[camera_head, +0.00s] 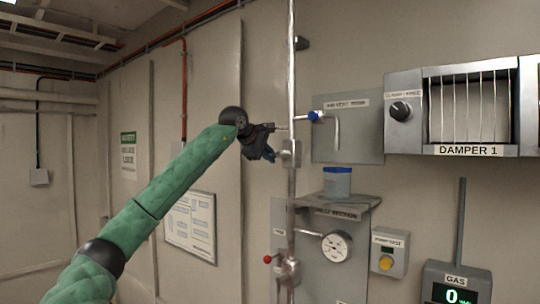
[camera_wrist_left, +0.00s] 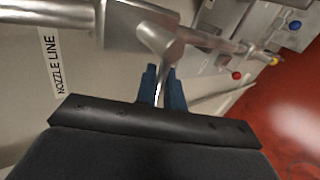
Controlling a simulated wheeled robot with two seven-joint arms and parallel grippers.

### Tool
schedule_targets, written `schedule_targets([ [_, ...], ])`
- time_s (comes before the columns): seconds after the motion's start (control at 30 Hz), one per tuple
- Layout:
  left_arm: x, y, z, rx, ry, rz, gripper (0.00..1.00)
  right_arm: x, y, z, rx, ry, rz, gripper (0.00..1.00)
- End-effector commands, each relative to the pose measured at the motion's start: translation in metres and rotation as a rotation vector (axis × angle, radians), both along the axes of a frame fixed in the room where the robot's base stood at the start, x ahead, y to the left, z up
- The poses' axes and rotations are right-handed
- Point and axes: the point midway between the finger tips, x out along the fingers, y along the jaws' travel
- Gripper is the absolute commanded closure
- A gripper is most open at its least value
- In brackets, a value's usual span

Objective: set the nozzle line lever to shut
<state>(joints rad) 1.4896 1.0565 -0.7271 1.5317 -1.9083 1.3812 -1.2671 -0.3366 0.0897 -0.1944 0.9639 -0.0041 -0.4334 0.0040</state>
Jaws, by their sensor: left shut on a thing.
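The nozzle line lever (camera_wrist_left: 157,42) shows in the left wrist view as a grey metal bar coming out of a valve body (camera_wrist_left: 125,22) on a pipe. A white "NOZZLE LINE" label (camera_wrist_left: 52,62) is on the wall beside it. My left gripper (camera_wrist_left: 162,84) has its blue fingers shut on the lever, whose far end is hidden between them. In the head view my left gripper (camera_head: 268,153) is beside the valve body (camera_head: 291,153) on the vertical pipe. The lever's exact angle is hard to tell there. My right gripper is not in view.
A blue-knobbed handle (camera_head: 314,116) is close on the right, by a wall panel (camera_head: 350,145). Below are a blue-lidded container (camera_head: 337,183), a gauge (camera_head: 335,246) and a red-knobbed lever (camera_head: 268,259). The wall left of the pipe is mostly bare near the gripper.

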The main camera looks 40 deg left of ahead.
Motion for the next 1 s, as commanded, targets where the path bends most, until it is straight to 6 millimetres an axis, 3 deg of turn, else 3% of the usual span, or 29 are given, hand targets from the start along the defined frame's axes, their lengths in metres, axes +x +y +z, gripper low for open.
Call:
schedule_targets([
  [0.23,0.0004,0.0002,0.003,0.075,-0.006,0.001,1.0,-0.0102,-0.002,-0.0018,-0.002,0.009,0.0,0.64],
  [0.73,0.0003,0.0003,0.0033,0.094,-0.007,0.001,1.0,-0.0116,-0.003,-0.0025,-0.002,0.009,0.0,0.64],
  [0.77,0.0003,0.0003,0.0033,0.094,-0.007,0.001,0.88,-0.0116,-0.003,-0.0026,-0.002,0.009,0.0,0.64],
  [0.83,0.0003,0.0002,0.0033,0.094,-0.007,0.001,0.75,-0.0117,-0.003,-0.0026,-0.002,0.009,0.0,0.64],
  [1.0,0.0003,0.0001,0.0033,0.093,-0.007,0.0,0.75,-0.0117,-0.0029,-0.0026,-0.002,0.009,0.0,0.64],
])
